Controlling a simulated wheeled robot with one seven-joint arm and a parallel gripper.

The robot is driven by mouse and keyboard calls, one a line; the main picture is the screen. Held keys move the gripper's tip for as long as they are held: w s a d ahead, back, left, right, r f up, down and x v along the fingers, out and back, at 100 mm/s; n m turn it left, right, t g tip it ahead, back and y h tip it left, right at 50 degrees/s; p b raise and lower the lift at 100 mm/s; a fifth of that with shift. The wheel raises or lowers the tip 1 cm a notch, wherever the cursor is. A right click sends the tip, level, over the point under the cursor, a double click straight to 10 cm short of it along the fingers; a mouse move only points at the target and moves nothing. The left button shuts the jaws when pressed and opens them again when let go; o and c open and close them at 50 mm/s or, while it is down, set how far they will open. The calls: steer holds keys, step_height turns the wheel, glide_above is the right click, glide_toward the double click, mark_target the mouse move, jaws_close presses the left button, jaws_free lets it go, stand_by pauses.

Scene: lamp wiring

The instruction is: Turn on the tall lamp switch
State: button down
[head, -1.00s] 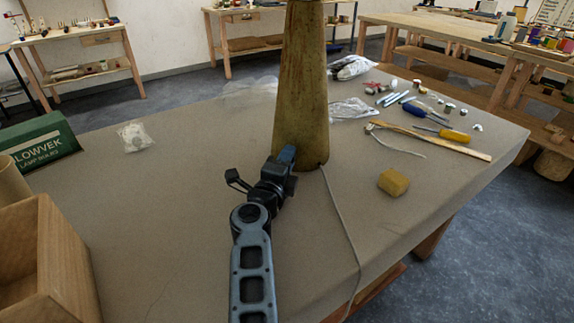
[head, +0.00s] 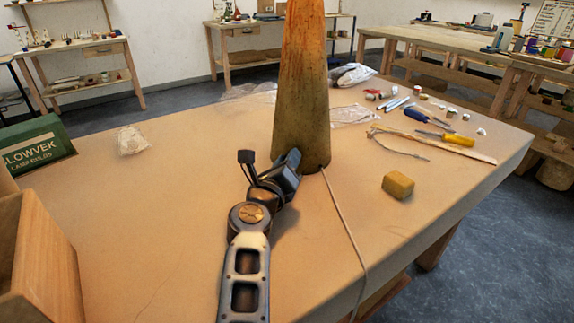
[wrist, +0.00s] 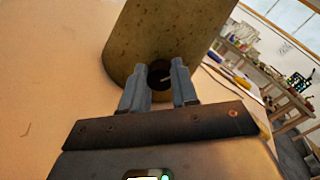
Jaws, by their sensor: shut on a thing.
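The tall lamp (head: 301,100) stands on the table as a tapered, mottled column; its top is out of view. Its upper part glows orange in the head view. My gripper (head: 292,157) is at the left front of its base. In the wrist view, the two grey fingers (wrist: 161,78) are at a dark round recess low on the lamp column (wrist: 175,35). A small pale switch piece (wrist: 166,78) shows between them, and they are shut on it. The recess is hidden behind the gripper in the head view.
A cord (head: 345,225) runs from the lamp to the table's front edge. A yellow block (head: 397,185), screwdrivers (head: 446,136) and a wooden stick lie right. A wooden box (head: 45,270) and green carton (head: 35,147) stand left.

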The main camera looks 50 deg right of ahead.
steer(key=shift+f+m, duration=0.15)
steer(key=shift+m, duration=0.35)
steer(key=c, duration=0.9)
jaws_free()
steer(key=shift+o, duration=0.2)
steer(key=shift+b+v, duration=0.7)
steer(key=shift+v, duration=3.2)
